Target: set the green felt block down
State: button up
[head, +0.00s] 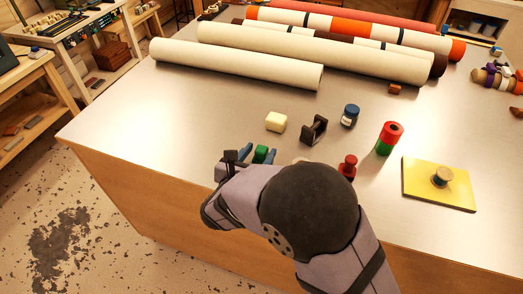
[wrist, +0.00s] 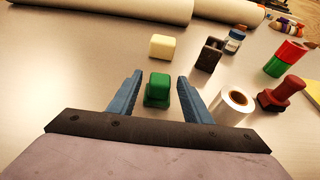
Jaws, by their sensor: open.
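The small green felt block (head: 261,154) is near the table's front edge. It also shows in the wrist view (wrist: 158,90), upright, and appears to rest on the tabletop. My gripper (head: 258,156) is open around it, with one blue finger on each side. In the wrist view my gripper (wrist: 159,94) shows a gap between the block and each finger, so it holds nothing. The block's underside is hidden.
A cream block (head: 276,121) and a dark dispenser (head: 314,129) stand beyond. A white tape roll (wrist: 233,103) lies close to the right finger, with a dark red stamp (head: 348,166) past it. Long rolls (head: 235,70) lie at the back. Bare tabletop (head: 175,130) is left.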

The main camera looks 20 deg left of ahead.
jog(key=b+v, duration=0.1)
jog(key=v, duration=0.8)
jog(key=shift+s+b, duration=0.3)
jog(key=shift+b, duration=0.05)
